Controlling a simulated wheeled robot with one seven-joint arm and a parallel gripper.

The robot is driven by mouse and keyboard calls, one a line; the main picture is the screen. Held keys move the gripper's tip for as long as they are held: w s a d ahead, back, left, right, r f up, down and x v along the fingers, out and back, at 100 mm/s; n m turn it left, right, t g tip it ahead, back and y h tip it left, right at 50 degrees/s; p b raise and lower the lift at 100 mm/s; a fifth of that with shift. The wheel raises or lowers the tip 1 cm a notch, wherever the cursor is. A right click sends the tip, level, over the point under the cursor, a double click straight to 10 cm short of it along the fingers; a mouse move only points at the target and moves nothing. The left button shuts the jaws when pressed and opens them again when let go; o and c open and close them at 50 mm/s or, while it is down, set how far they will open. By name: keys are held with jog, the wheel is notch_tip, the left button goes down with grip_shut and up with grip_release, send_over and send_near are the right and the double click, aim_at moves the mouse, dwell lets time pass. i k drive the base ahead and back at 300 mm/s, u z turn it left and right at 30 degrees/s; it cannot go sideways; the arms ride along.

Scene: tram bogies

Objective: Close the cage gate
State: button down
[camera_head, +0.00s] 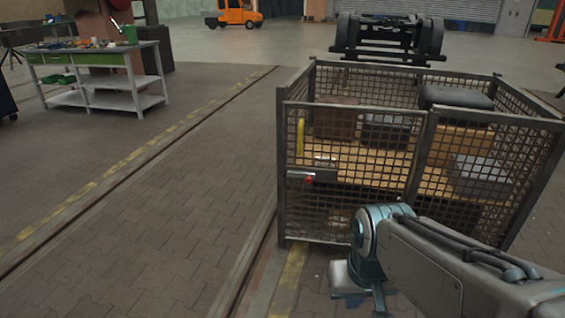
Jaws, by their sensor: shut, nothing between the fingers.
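A wire mesh cage (495,95) stands on the paving right of centre, with boxes inside. The cage gate (355,108) appears to be the left mesh panel of the front side. Its left edge lies close to the cage's left front post (282,170), with no wide gap visible. I cannot tell whether it is fully closed or latched. A yellow handle (300,136) and a plate with a red knob (308,179) are near that edge. My arm reaches in from the lower right, in front of the cage, and covers its lower front. My gripper's fingers do not show.
A green and white workbench (105,80) with tools stands at the left. A dark bogie frame (390,38) is behind the cage. An orange vehicle (235,13) is far back. A floor rail (150,158) runs left of the cage, with clear paving (190,210) beside it.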

aim_at(327, 175)
jog(key=u, duration=0.3)
jog(key=k, duration=0.2)
jog(key=z, duration=0.95)
jog(key=i, duration=1.45)
jog(key=u, duration=0.65)
